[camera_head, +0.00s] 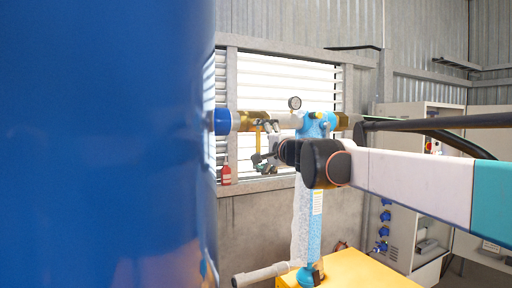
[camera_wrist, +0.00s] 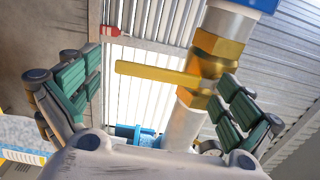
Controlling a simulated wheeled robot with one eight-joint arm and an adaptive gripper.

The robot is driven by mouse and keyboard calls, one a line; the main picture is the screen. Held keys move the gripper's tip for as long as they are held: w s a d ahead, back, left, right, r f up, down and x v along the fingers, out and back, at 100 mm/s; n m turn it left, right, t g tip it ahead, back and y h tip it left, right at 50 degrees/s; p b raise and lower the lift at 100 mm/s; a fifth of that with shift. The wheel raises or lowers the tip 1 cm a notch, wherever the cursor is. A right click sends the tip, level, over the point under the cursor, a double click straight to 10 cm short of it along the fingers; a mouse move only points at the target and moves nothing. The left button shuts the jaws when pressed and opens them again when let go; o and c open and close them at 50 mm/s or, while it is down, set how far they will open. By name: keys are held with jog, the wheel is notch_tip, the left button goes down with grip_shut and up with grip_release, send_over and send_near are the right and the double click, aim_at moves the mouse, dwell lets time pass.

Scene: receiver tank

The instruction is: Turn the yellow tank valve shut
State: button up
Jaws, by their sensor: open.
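The yellow valve handle (camera_wrist: 158,73) is a flat bar in the wrist view. It runs left from a brass valve body (camera_wrist: 215,55) on a pale pipe. The brass valve also shows in the head view (camera_head: 252,117), just right of the blue tank (camera_head: 100,140). My gripper (camera_wrist: 158,88) is open, with one green-padded finger on each side. In the picture, the handle lies between the spread fingers, its free end toward the left one. I cannot tell its depth from the pads. In the head view my gripper (camera_head: 266,152) is below the pipe, partly hidden by my wrist.
The large tank fills the left of the head view. A pressure gauge (camera_head: 295,103) stands on the pipe, above a light-blue column (camera_head: 308,220). A red bottle (camera_head: 226,175) stands on the window sill. A yellow box (camera_head: 350,272) is below; a cabinet (camera_head: 410,225) is at right.

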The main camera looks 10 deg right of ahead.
jog(key=shift+w+d+f, duration=0.1)
jog(key=shift+w, duration=0.05)
jog(key=v, duration=1.2)
